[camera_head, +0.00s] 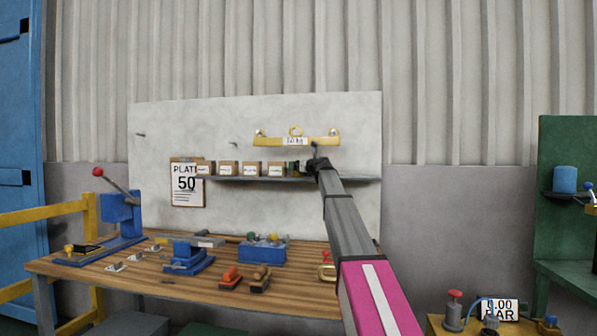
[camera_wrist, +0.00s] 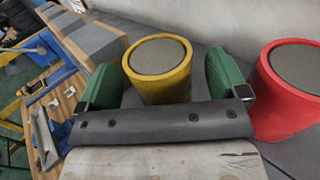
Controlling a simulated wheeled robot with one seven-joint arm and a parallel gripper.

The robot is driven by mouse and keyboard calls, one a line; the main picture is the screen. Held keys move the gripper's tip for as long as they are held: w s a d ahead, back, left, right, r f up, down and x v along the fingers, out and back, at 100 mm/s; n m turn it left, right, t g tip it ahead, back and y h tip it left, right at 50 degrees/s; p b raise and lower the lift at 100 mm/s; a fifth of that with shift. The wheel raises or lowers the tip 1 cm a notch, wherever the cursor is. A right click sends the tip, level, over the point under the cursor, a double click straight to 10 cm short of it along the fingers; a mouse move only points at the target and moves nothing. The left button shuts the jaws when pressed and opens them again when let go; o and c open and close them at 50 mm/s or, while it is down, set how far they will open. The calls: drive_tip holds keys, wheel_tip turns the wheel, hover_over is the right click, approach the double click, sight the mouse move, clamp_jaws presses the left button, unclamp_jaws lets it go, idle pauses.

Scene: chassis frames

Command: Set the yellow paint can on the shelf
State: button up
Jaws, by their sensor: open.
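The yellow paint can (camera_wrist: 160,85), with a grey top, stands between the two green finger pads of my gripper (camera_wrist: 163,78) in the wrist view. The pads are open on either side of it; the left pad looks close to the can, but contact cannot be told. In the head view my gripper (camera_head: 308,165) is at the shelf (camera_head: 240,180) on the pale wall panel, at the right end of a row of boxes. My arm and gripper hide the yellow can there. The can appears to rest on the grey shelf surface; its base is hidden behind the gripper body.
A red can (camera_wrist: 285,95) stands just right of the right pad. Several brown boxes (camera_head: 228,168) line the shelf at left. A yellow lifting beam (camera_head: 270,140) is above. The wooden workbench (camera_head: 200,290) below carries tools and a blue press (camera_head: 120,215).

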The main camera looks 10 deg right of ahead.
drive_tip(key=shift+x, duration=0.85)
drive_tip(key=shift+s, duration=0.1)
drive_tip(key=c, duration=1.2)
drive_tip(key=shift+c, duration=0.2)
drive_tip(key=shift+r, duration=0.9)
drive_tip(key=shift+s+d+r, duration=0.1)
drive_tip(key=shift+s+r, duration=0.05)
drive_tip(key=shift+r, duration=0.35)
drive_tip(key=shift+s+d+r, duration=0.1)
drive_tip(key=shift+r, duration=0.35)
drive_tip(key=v, duration=1.7)
drive_tip(key=shift+s, duration=0.2)
